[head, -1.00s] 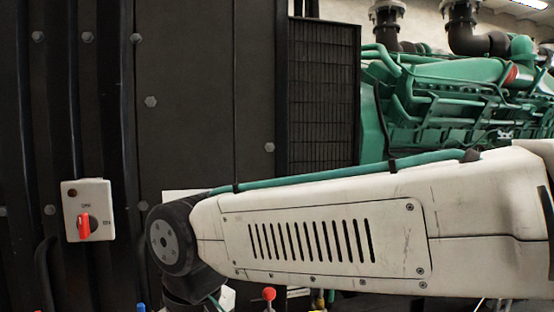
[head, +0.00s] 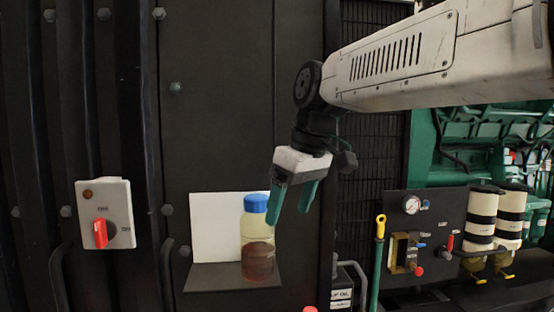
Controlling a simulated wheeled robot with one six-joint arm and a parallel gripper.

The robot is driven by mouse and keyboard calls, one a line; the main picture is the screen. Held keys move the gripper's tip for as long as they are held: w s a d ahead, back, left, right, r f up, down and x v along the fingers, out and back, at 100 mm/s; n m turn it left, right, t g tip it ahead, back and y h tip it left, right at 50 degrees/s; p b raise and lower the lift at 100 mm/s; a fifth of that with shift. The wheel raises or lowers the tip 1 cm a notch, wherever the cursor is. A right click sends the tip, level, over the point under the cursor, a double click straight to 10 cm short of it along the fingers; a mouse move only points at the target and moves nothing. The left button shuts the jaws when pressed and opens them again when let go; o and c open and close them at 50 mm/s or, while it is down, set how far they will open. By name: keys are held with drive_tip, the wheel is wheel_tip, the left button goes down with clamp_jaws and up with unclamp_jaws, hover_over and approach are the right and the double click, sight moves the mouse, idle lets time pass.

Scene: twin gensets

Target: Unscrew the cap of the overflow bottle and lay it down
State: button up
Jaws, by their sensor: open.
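The overflow bottle (head: 257,245) is clear with brown liquid in its lower part. It stands upright on a small dark shelf (head: 210,279) fixed to the black panel. Its blue cap (head: 256,202) sits on top of the neck. My gripper (head: 290,216) points downward with its two green fingers apart and nothing between them. It is just right of the cap and bottle in the picture, with the left finger close to the cap. I cannot tell whether that finger touches it.
A white plate (head: 214,226) stands behind the bottle. A switch box (head: 106,215) with a red knob is at left. A gauge panel (head: 425,230), a yellow-topped dipstick (head: 380,228) and white filters (head: 482,215) are at right. The shelf's left part is bare.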

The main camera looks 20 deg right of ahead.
sight(257, 196)
drive_tip(key=w+r+n+y, duration=0.1)
drive_tip(key=w+r+n, duration=0.2)
drive_tip(key=w+r, duration=0.55)
drive_tip(key=shift+t, duration=0.5)
drive_tip(key=x, duration=0.6)
drive_tip(key=d+x, duration=0.1)
drive_tip(key=x, duration=0.2)
drive_tip(key=shift+w+a+f, duration=0.15)
drive_tip(key=shift+w+f, duration=0.1)
drive_tip(key=shift+w, duration=0.15)
drive_tip(key=c, duration=1)
drive_tip(key=n, duration=0.2)
drive_tip(key=n+g+y, duration=0.1)
drive_tip(key=n, duration=0.1)
drive_tip(key=shift+w+r+n, duration=0.1)
drive_tip(key=shift+r+n, duration=0.05)
drive_tip(key=shift+n, duration=0.15)
drive_tip(key=shift+c, duration=0.3)
